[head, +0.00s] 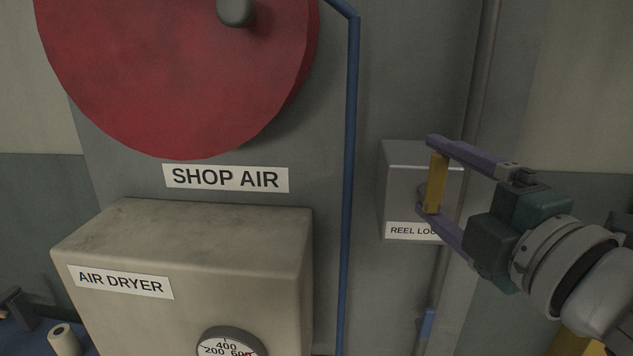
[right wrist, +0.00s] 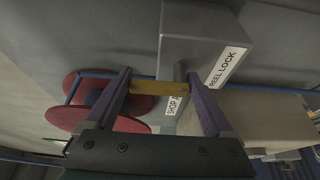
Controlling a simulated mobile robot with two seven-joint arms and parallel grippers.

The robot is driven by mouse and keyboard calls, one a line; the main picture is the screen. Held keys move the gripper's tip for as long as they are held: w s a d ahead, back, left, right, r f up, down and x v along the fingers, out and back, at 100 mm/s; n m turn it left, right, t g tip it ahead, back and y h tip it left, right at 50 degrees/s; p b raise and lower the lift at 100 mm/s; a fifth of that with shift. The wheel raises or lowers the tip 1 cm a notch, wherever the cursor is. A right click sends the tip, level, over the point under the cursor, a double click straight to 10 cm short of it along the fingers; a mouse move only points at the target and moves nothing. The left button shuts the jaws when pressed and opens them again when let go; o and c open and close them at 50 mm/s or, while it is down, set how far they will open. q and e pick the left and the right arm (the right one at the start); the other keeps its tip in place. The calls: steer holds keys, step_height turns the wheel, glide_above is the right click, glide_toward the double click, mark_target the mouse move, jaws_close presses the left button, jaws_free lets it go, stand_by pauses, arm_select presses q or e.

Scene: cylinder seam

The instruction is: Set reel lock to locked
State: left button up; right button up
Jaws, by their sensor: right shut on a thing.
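The reel lock is a grey box (head: 395,190) on the wall, with a white label reading REEL LOCK, partly hidden by my gripper. Its yellow lever (head: 437,182) stands nearly upright in the head view, in front of the box. My right gripper (head: 429,174) reaches in from the right and is shut on the lever, one purple finger at each end. In the right wrist view the yellow lever (right wrist: 158,88) spans between the two fingers, with the grey shaft beside it and the label (right wrist: 227,67) to the right. My left gripper is not in view.
A red reel (head: 180,70) hangs above the SHOP AIR label (head: 226,178). A beige AIR DRYER box (head: 230,260) with a gauge (head: 228,343) juts out at lower left. A blue pipe (head: 351,150) runs down the wall between these and the reel lock.

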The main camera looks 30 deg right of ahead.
stand_by(0.3)
steer(key=o, duration=1.1)
steer(key=shift+s+a+b, duration=0.25)
steer(key=shift+s+b, duration=0.4)
steer(key=shift+s, duration=1)
steer(key=shift+s+a+b, duration=0.25)
steer(key=shift+s+b, duration=0.45)
steer(key=shift+s, duration=0.9)
steer(key=shift+s+a+b, duration=0.25)
steer(key=shift+s+b, duration=0.4)
steer(key=shift+s, duration=1)
